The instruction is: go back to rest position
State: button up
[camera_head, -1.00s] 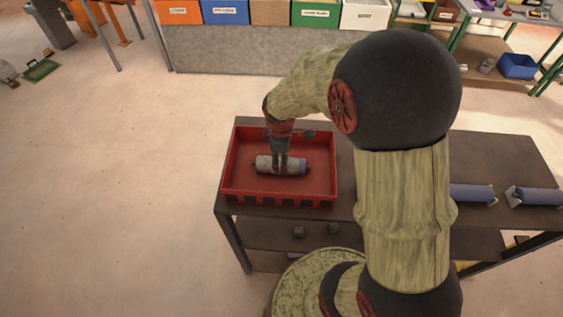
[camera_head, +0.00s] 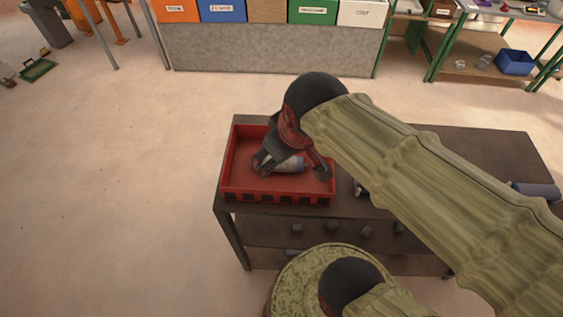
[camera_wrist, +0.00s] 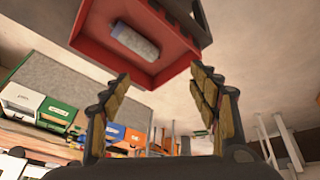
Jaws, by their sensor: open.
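My gripper (camera_head: 289,170) is over the red tray on the table, its fingers spread apart and nothing between them. The open fingers also show in the wrist view (camera_wrist: 160,103). A grey cylinder with a bluish end (camera_head: 290,164) lies on the tray floor, partly hidden behind my gripper in the head view. In the wrist view the cylinder (camera_wrist: 135,41) lies in the tray (camera_wrist: 110,68), clear of the fingers.
The dark table (camera_head: 470,146) carries the tray at its left end. Another bluish cylinder (camera_head: 537,190) lies at the table's right, partly hidden by my arm. Labelled bins (camera_head: 223,10) stand at the back.

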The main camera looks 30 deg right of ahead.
jog(key=s, duration=0.1)
jog(key=s+a+r+m, duration=0.1)
jog(key=s+m, duration=0.1)
jog(key=shift+s+a+r+t, duration=0.15)
jog(key=shift+s+t, duration=0.15)
notch_tip(320, 180, down, 8)
jog(key=b, duration=0.8)
jog(key=shift+r, duration=0.1)
jog(key=shift+c, duration=1)
